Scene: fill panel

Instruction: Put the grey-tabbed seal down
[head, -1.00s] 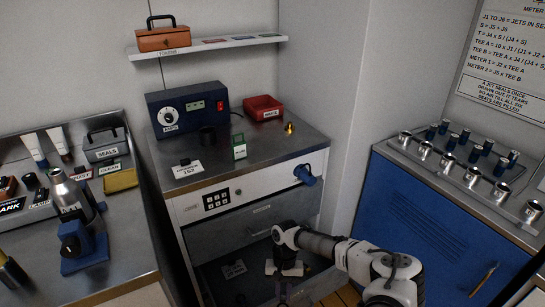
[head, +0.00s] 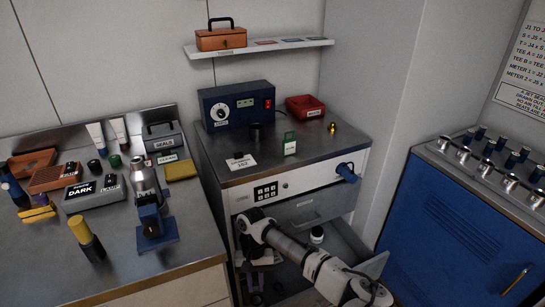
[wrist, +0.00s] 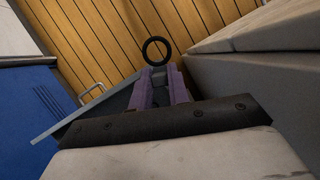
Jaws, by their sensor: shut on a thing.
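The seal shows in the wrist view as a black ring (wrist: 145,50) just beyond my fingertips. Its grey tab (wrist: 158,78) is between the purple fingers of my gripper (wrist: 158,88), which is shut on it. Wooden floor boards lie behind the ring. In the head view my gripper (head: 258,280) points down at the left front of the open lower drawer, below the keypad. I cannot tell whether it is over the drawer or in front of it. The seal is too dark and small there to make out clearly.
The open drawer (head: 365,262) holds a white-topped jar (head: 317,235). A grey box labelled SEALS (head: 163,137) stands at the back of the crowded left bench (head: 190,260). A blue-based stand (head: 155,235) is near that bench's right edge. The bench's front right is bare.

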